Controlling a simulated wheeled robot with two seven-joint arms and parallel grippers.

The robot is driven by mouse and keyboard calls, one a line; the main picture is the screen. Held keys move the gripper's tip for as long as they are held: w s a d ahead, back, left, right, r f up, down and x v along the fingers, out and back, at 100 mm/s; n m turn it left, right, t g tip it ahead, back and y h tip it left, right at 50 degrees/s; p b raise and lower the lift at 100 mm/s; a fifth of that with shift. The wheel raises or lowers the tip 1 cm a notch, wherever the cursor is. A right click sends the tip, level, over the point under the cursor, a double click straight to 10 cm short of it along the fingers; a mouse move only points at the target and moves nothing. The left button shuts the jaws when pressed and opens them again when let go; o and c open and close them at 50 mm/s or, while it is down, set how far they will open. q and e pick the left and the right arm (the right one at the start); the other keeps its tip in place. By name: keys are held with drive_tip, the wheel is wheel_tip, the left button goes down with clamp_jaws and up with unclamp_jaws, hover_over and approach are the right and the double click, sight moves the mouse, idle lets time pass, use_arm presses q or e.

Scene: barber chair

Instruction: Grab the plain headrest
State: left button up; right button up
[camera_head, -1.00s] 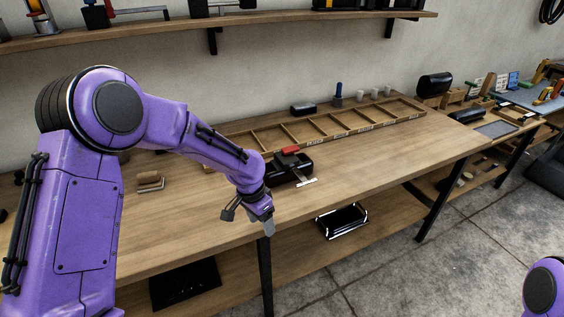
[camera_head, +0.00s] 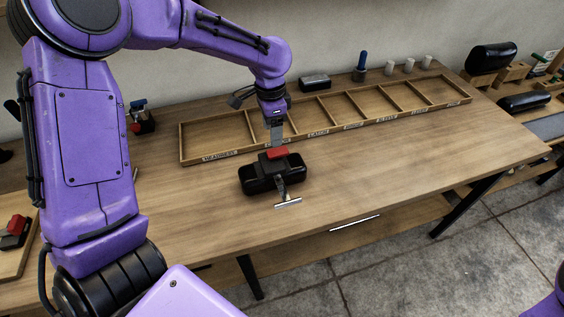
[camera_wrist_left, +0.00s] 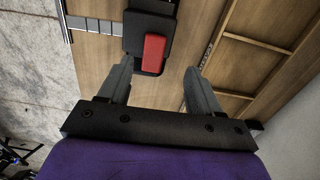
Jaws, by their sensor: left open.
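A black padded headrest (camera_head: 257,181) lies on the workbench, with a red block (camera_head: 277,153) on top and a metal T-shaped bar (camera_head: 288,203) pointing to the front. In the left wrist view the black headrest (camera_wrist_left: 135,35) and its red block (camera_wrist_left: 154,48) show just beyond the fingertips. My left gripper (camera_head: 276,138) is open and empty, pointing down close behind and above the red block. Its two fingers (camera_wrist_left: 160,72) are apart; I cannot tell whether either touches the block. A smaller black pad (camera_head: 314,82) lies at the back of the bench. My right gripper is out of view.
A long wooden divided tray (camera_head: 345,126) with labels lies behind the headrest. Several white cups (camera_head: 408,66) and a blue-handled tool (camera_head: 361,66) stand behind it. More black pads (camera_head: 490,57) are on the right-hand bench. The bench front (camera_head: 400,180) is clear.

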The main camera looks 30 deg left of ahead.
sight(271, 151)
use_arm(q)
drive_tip(key=s+f, duration=0.1)
drive_tip(key=s+f+p, duration=0.1)
drive_tip(key=s, duration=0.1)
drive_tip(key=shift+s+a+f, duration=0.1)
drive_tip(key=shift+s, duration=0.05)
drive_tip(key=f, duration=0.1)
drive_tip(key=w+f, duration=0.1)
drive_tip(key=f, duration=0.1)
drive_tip(key=w+f, duration=0.1)
drive_tip(key=f, duration=0.1)
drive_tip(key=shift+w+p, duration=0.2)
drive_tip(key=shift+p, duration=0.2)
drive_tip(key=shift+s+r, duration=0.15)
drive_tip(key=shift+s, duration=0.05)
drive_tip(key=shift+s+r, duration=0.15)
drive_tip(key=shift+s, duration=0.1)
drive_tip(key=c, duration=0.4)
drive_tip(key=shift+s, duration=0.1)
drive_tip(key=c, duration=0.5)
clamp_jaws()
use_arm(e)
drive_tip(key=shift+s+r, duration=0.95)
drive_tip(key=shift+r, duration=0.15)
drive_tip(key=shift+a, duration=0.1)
